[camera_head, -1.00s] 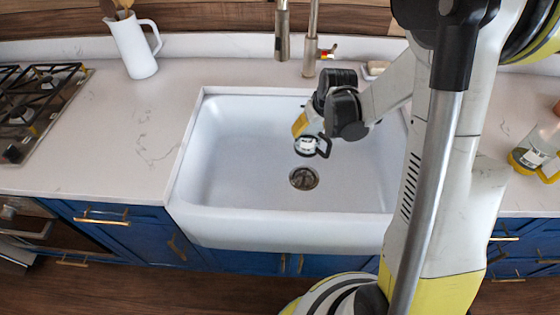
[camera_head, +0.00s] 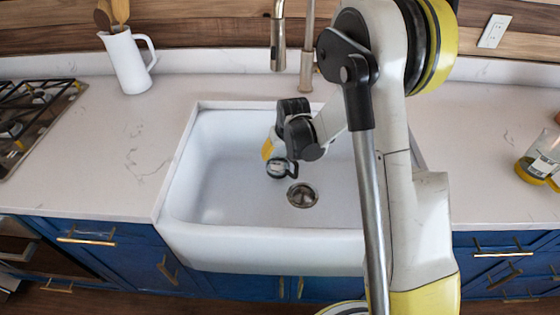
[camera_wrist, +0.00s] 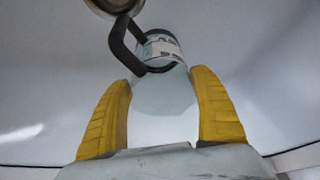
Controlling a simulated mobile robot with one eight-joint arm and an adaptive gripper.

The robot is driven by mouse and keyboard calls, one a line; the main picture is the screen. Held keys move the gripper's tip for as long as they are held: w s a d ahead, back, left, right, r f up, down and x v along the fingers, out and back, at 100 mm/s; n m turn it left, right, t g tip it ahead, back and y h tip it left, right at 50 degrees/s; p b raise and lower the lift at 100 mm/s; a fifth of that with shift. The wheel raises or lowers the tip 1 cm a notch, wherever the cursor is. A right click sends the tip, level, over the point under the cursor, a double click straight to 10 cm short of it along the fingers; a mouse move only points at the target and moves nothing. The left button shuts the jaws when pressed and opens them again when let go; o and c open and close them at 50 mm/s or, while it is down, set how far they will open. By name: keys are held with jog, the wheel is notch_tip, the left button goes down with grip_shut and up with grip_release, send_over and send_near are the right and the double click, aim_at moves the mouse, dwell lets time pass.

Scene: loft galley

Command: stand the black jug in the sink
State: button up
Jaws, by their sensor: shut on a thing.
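The black jug (camera_head: 281,168) is small, with a black handle, a dark rim and a pale body with a label. It is inside the white sink (camera_head: 215,235), left of and behind the drain in the head view. My gripper (camera_head: 271,149) reaches down into the sink and is shut on the jug. In the wrist view the jug (camera_wrist: 162,48) sits between the two yellow fingers of my gripper (camera_wrist: 164,80), its black handle to the left. Whether the jug touches the sink floor cannot be told.
The round metal drain (camera_head: 302,195) lies in the sink floor. The tap (camera_head: 278,40) hangs behind the basin. A white pitcher with wooden utensils (camera_head: 128,62) stands at the back left, near the stove (camera_head: 35,120). A yellow-based bottle (camera_head: 540,158) stands on the right counter.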

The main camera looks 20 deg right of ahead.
notch_tip(320, 180, down, 4)
jog(key=shift+r+b, duration=0.2)
jog(key=shift+b, duration=0.55)
jog(key=shift+r, duration=0.15)
jog(key=o, duration=1)
jog(key=shift+f, duration=0.2)
jog(key=o, duration=0.5)
jog(key=shift+c, duration=0.2)
